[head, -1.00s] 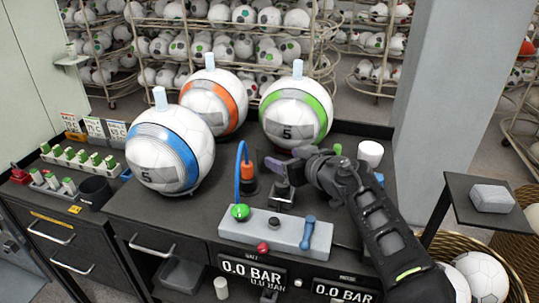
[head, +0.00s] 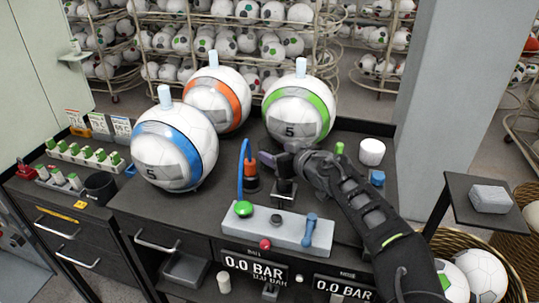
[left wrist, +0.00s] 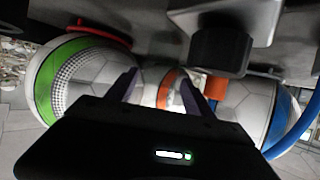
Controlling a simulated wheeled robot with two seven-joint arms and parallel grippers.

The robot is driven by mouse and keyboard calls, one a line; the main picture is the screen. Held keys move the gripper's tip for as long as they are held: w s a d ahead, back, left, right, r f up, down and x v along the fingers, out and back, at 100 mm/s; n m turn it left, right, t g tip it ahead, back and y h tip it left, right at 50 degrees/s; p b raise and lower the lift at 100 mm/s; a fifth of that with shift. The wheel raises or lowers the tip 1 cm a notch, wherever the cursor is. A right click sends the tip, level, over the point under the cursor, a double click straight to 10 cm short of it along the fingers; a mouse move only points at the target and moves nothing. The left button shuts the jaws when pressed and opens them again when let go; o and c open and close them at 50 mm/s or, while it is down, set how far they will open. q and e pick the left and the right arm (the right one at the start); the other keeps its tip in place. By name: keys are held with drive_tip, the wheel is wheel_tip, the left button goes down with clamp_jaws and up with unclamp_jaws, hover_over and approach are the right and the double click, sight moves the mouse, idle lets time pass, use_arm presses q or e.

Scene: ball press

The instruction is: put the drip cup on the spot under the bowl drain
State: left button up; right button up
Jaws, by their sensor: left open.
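No bowl drain or marked spot can be made out. My left gripper (head: 270,155) is open and empty above the bench, behind the grey console and close to the black fitting with the orange coupling (head: 250,168). The left wrist view shows its two fingers (left wrist: 160,92) apart with nothing gripped between them. My right gripper is not in view.
Three large balls with blue (head: 174,150), orange (head: 217,100) and green (head: 299,112) bands stand on the bench. A grey console (head: 278,228) lies along its front edge. A white cylinder (head: 372,151) stands at the right. A grey bin (head: 187,274) sits below.

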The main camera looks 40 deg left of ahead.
use_arm(q)
drive_tip(key=x, duration=0.2)
drive_tip(key=shift+w+a+f, duration=0.15)
drive_tip(key=shift+a, duration=0.15)
drive_tip(key=shift+c, duration=0.2)
drive_tip(key=c, duration=1.2)
drive_tip(key=shift+c, duration=0.2)
